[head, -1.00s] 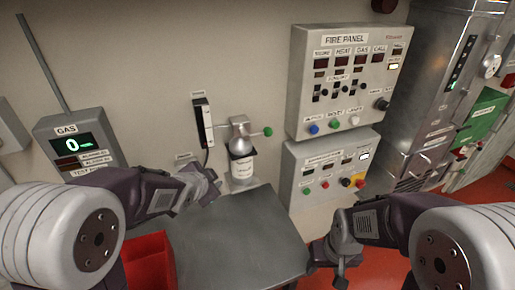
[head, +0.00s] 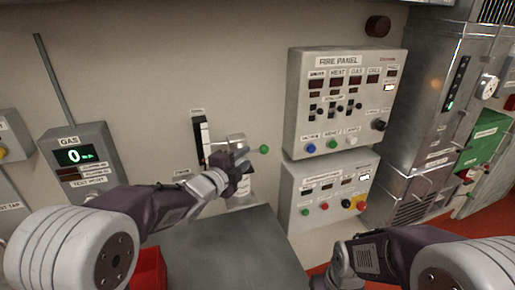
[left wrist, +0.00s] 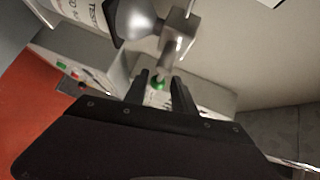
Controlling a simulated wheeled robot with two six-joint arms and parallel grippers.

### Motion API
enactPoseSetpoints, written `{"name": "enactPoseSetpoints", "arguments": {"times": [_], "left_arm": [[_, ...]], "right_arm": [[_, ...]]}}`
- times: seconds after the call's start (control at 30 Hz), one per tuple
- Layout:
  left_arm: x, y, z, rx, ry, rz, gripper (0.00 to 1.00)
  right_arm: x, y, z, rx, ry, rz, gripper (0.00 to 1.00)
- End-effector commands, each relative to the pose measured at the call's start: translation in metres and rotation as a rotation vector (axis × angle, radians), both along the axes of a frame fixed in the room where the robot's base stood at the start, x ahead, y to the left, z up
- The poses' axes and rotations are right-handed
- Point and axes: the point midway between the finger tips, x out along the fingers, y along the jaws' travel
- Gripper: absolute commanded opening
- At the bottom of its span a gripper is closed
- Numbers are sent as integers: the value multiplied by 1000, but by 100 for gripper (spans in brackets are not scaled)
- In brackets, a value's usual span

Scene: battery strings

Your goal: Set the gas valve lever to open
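A lever with a green knob (head: 264,149) sticks out to the right from a metal valve block (head: 236,139) on the wall, above a bottle largely hidden by my gripper. My left gripper (head: 243,160) is in front of the block, just left of the knob. In the left wrist view, its two fingers are apart, and the green knob (left wrist: 160,84) shows in the gap between the tips, beyond them; contact cannot be told. The labelled bottle (left wrist: 88,14) is at the upper left there. My right gripper (head: 335,278) is low, partly cut off by the bottom edge; its opening is unclear.
A gas display (head: 75,155) reading 0 is on the wall at left. The fire panel (head: 345,105) and a smaller button panel (head: 328,190) are to the right of the lever. A grey table (head: 235,250) stands below, with a red bin (head: 150,268) beside it.

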Motion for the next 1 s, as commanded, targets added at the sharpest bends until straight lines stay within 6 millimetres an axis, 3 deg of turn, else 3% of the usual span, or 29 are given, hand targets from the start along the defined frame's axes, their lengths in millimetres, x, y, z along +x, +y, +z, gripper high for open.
{"name": "enactPoseSetpoints", "arguments": {"times": [0.4,0.77,0.9,1.0], "left_arm": [[67,-35,-8,-1,1,-1,32],[76,-40,-12,-2,1,0,32],[76,-40,-12,-1,0,0,0],[76,-40,-12,-2,0,1,0]], "right_arm": [[0,0,30,0,0,0,58],[0,0,31,0,0,0,58],[0,0,31,0,0,0,58],[0,0,31,0,0,0,58]]}}
